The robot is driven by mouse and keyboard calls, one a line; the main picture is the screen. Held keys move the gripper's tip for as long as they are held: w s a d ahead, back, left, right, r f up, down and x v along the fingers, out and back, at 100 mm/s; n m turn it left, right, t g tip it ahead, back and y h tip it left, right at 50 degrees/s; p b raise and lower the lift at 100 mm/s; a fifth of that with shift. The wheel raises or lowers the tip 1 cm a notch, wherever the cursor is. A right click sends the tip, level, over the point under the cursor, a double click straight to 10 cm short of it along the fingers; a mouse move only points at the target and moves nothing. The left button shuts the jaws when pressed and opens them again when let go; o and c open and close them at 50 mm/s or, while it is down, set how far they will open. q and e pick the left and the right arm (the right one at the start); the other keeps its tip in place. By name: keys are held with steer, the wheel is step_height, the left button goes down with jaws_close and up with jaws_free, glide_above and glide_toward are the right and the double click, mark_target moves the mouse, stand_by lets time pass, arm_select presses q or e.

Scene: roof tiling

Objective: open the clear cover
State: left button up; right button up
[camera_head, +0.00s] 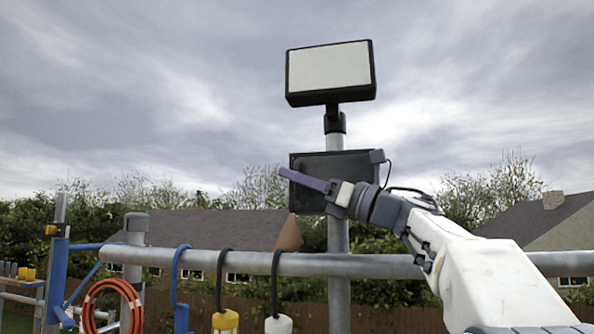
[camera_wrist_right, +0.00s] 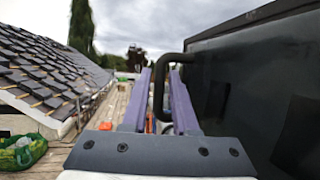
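A dark box (camera_head: 312,163) with a flat front is fixed to the grey post below the lamp; its front looks dark, and I cannot make out a separate clear cover. In the right wrist view the box's black face (camera_wrist_right: 240,75) fills the right side. A black bent handle (camera_wrist_right: 159,95) stands out from it. My right gripper (camera_head: 284,173) is in front of the box. In the wrist view its two purple fingers (camera_wrist_right: 161,72) are apart, with the handle between them; I cannot tell whether they touch it. My left gripper is out of view.
A lamp (camera_head: 330,68) tops the post (camera_head: 339,240). A grey horizontal rail (camera_head: 370,266) crosses below the box, with hooks (camera_head: 222,280) and an orange hose (camera_head: 92,300) at the left. A tiled roof (camera_wrist_right: 50,65) and a green bag (camera_wrist_right: 22,152) lie left in the wrist view.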

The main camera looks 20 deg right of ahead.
jaws_close()
stand_by(1.4)
